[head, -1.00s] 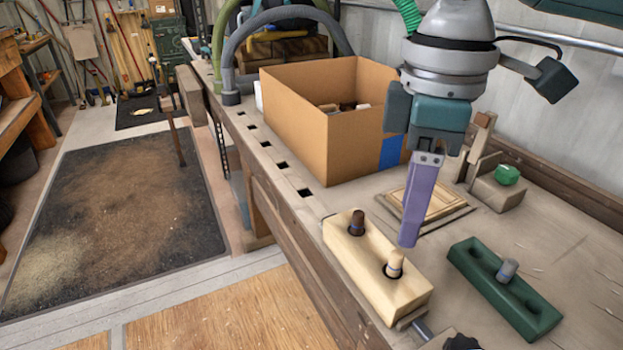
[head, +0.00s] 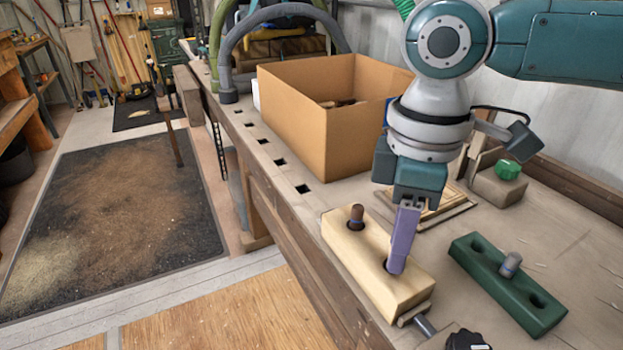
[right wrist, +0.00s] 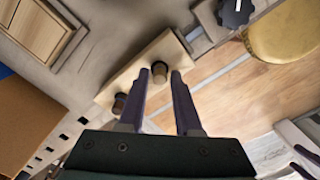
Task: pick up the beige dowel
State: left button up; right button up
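The light wooden block (head: 372,258) has two holes. A brown dowel (head: 356,217) stands in its far hole and shows in the right wrist view (right wrist: 118,103). My right gripper (head: 397,268) points down at the near hole.
A green block (head: 507,285) with a grey dowel (head: 511,264) lies to the right. A cardboard box (head: 300,125) stands behind. A black knob (head: 467,341) is at the bench's front, and a green round object (head: 508,170) sits at right.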

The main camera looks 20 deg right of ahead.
grip_shut()
jog(key=shift+r, duration=0.1)
dwell(0.3)
